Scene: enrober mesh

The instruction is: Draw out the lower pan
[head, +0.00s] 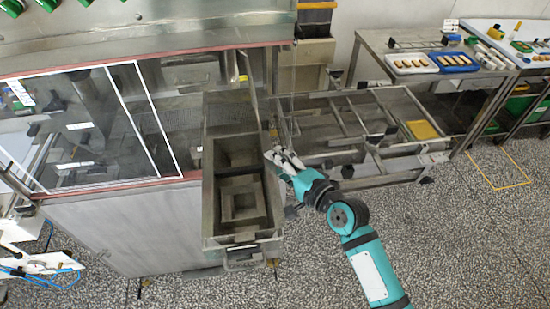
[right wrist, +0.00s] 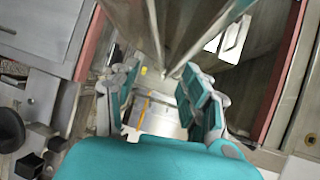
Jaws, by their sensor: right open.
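A long metal pan (head: 212,215) with stepped inner walls juts out of the front of the enrober, with a bar handle (head: 243,262) at its near end. I cannot tell for sure whether this is the lower pan. My right gripper (head: 277,157) is beside the right wall of the pan, near its far part. In the right wrist view my right gripper (right wrist: 158,98) has its fingers spread, with metal walls beyond them. I see nothing held between the fingers. My left gripper is not in view.
The enrober's glass-fronted housing (head: 90,125) with red edging stands left of the pan. A metal frame conveyor (head: 345,125) stands right of it. Further right is a steel table (head: 385,67) with trays. The speckled floor (head: 480,240) at the lower right is free.

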